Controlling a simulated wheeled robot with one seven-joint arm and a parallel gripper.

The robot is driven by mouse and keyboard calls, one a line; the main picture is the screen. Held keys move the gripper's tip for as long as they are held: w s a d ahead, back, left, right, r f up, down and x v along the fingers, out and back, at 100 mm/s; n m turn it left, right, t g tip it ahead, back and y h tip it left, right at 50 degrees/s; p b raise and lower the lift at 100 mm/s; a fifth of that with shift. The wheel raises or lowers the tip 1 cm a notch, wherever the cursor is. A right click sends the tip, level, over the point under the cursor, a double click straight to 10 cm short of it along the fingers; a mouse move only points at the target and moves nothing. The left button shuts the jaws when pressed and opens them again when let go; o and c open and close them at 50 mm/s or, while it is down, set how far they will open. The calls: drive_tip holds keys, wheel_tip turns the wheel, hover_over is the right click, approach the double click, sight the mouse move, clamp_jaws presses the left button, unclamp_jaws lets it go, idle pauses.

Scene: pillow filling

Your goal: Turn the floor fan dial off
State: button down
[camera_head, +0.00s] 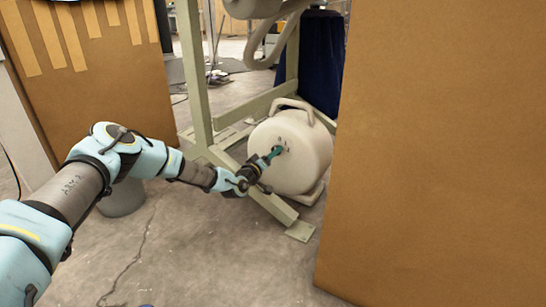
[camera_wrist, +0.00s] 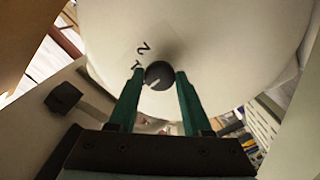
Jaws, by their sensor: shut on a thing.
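The floor fan (camera_head: 300,150) is a cream, rounded drum with a handle on top, standing on the floor between two brown panels. Its dial (camera_wrist: 159,75) is a small black round knob with a light pointer line, on the pale housing (camera_wrist: 215,35). A "2" and a partly hidden mark are printed beside the dial. My gripper (camera_head: 277,152) reaches the fan's front face. In the wrist view its two green fingers (camera_wrist: 158,82) stand on either side of the dial and are shut on it. The fingers hide part of the markings.
A brown panel (camera_head: 430,150) stands close on the right and another brown panel (camera_head: 100,80) at the left. Bare concrete floor (camera_head: 190,260) lies in front.

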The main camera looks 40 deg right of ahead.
idle(0.4)
drive_tip(key=shift+c, duration=1.7)
unclamp_jaws()
drive_tip(key=p+v, duration=0.5)
drive_tip(key=v, duration=0.5)
drive_tip(key=shift+a, duration=0.35)
